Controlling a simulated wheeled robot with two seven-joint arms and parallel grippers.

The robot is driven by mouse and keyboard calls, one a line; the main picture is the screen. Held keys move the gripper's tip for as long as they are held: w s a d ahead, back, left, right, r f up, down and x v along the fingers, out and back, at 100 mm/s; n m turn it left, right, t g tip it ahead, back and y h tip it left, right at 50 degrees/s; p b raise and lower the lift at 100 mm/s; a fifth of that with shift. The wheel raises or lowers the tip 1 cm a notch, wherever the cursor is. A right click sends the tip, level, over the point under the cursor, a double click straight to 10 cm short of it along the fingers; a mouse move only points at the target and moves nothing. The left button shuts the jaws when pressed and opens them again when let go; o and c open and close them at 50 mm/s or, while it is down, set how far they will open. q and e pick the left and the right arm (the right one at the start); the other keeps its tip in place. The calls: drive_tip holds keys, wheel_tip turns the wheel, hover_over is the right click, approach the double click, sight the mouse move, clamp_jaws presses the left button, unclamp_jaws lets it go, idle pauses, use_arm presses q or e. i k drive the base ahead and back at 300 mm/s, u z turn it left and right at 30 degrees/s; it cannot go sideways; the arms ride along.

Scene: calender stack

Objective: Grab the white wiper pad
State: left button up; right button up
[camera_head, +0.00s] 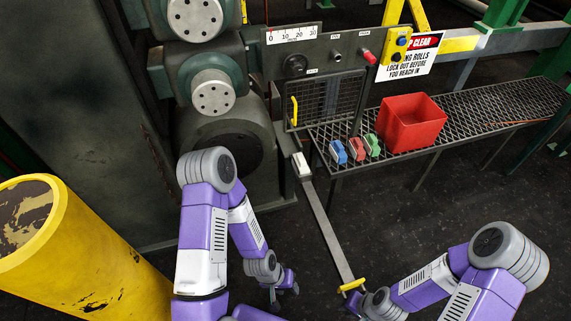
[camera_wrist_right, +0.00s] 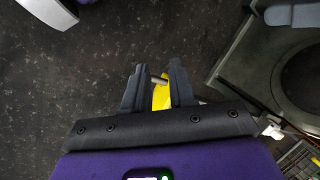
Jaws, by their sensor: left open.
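A white pad (camera_head: 301,164) sits at the far end of a long flat grey bar (camera_head: 326,225), in front of the machine's lower housing. The bar's near end has a yellow crosspiece handle (camera_head: 352,285). My right gripper (camera_wrist_right: 160,92) is shut on this handle; the wrist view shows yellow and a short grey rod between the fingers. My left gripper (camera_head: 283,290) is open and empty, low in the head view, left of the bar and well apart from the pad.
A mesh shelf (camera_head: 480,108) at the right bears a red bin (camera_head: 410,122) and blue (camera_head: 338,152), red (camera_head: 356,149) and green (camera_head: 372,145) blocks. A yellow post (camera_head: 90,260) stands at the left. The roll machine (camera_head: 213,92) is behind. Dark floor lies between my arms.

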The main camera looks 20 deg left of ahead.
sight(301, 167)
drive_tip(key=z, duration=0.75)
drive_tip(key=i, duration=0.45)
drive_tip(key=u, duration=1.9)
drive_tip(key=i, duration=0.5)
